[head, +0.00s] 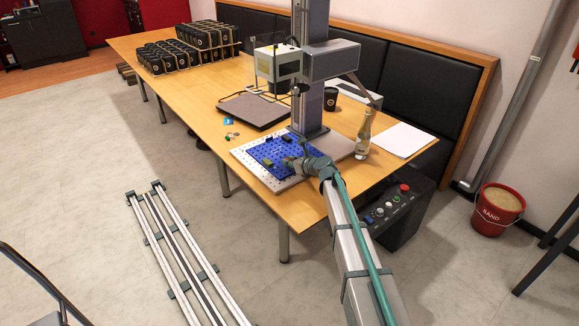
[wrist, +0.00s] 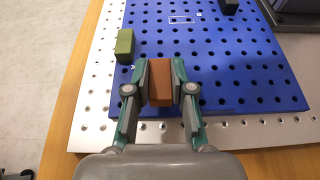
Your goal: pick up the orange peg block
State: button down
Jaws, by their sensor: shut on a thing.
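The orange peg block (wrist: 160,82) is between the two fingers of my gripper (wrist: 161,88) in the wrist view, and the fingers are shut on it. It looks brown-orange and sits over the near part of the blue perforated plate (wrist: 215,65). I cannot tell whether its underside touches the plate. In the head view my gripper (head: 291,162) is low over the blue plate (head: 264,153), and the block is too small to make out there.
A green block (wrist: 124,46) stands left of my gripper on the plate. A dark block (wrist: 229,5) is at the far side. The laser marker's column (head: 309,105) rises behind the plate. A bottle (head: 364,134) stands to the right, and a dark flat panel (head: 254,110) lies to the left.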

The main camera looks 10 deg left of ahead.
jog(key=s+d+r, duration=0.3)
jog(key=s+r, duration=0.7)
jog(key=s, duration=0.3)
jog(key=shift+s+d+r+b, duration=0.3)
jog(key=shift+r+b, duration=0.1)
jog(key=shift+b, duration=0.05)
